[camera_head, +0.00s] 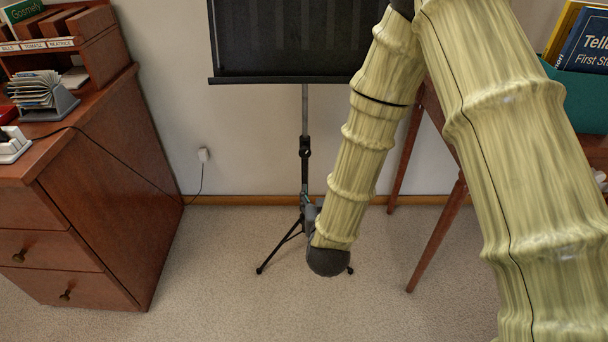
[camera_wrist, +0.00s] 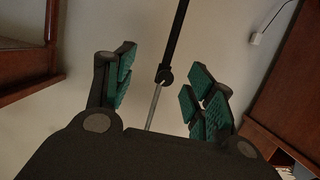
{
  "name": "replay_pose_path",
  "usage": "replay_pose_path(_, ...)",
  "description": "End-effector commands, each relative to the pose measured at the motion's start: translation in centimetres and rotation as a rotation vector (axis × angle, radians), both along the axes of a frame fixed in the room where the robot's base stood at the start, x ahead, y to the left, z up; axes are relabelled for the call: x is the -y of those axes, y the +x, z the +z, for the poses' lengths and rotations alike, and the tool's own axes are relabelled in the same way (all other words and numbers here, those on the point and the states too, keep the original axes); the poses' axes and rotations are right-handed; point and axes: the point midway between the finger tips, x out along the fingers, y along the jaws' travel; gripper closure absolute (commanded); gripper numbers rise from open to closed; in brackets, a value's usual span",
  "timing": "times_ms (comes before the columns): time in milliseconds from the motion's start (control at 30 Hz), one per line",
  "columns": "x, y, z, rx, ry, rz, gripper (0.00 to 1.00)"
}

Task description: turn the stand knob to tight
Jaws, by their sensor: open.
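The black music stand (camera_head: 305,100) stands upright against the wall in the head view, its desk at the top. Its dark knob and collar (camera_head: 305,147) sit on the pole, and the knob (camera_wrist: 165,76) also shows in the wrist view. There, the thin silver pole (camera_wrist: 154,108) and the thicker black tube (camera_wrist: 177,35) meet at it. My gripper (camera_wrist: 161,74) is open and empty, with green-padded fingers on either side of the pole and knob in the picture. The depth gap to the knob is unclear. In the head view my arm hides most of the gripper.
A wooden cabinet (camera_head: 110,200) with drawers stands at the left. A wooden table with thin legs (camera_head: 440,235) is at the right, partly behind my arm. A wall outlet (camera_head: 203,154) with a cord is left of the stand. Carpet (camera_head: 225,270) is clear in front.

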Motion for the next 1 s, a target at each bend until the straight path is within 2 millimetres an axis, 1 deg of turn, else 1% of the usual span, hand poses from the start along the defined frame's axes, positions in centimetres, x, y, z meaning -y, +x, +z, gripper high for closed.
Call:
replay_pose_path(33, -0.6, 0.5, -0.8, 0.04, 0.001, -0.002, 0.45)
replay_pose_path(200, -2.2, 1.6, 0.3, 0.157, 0.001, -0.017, 0.45)
replay_pose_path(300, -2.9, 2.0, 1.0, 0.208, 0.001, -0.024, 0.45)
replay_pose_path(567, -3.7, 2.5, 2.1, 0.268, 0.002, -0.035, 0.45)
replay_pose_path(667, -3.7, 3.1, 2.1, 0.271, 0.002, -0.036, 0.45)
replay_pose_path(767, -3.6, 4.3, 2.1, 0.271, 0.002, -0.036, 0.45)
replay_pose_path(1000, -3.6, 8.2, 2.0, 0.271, 0.003, -0.037, 0.45)
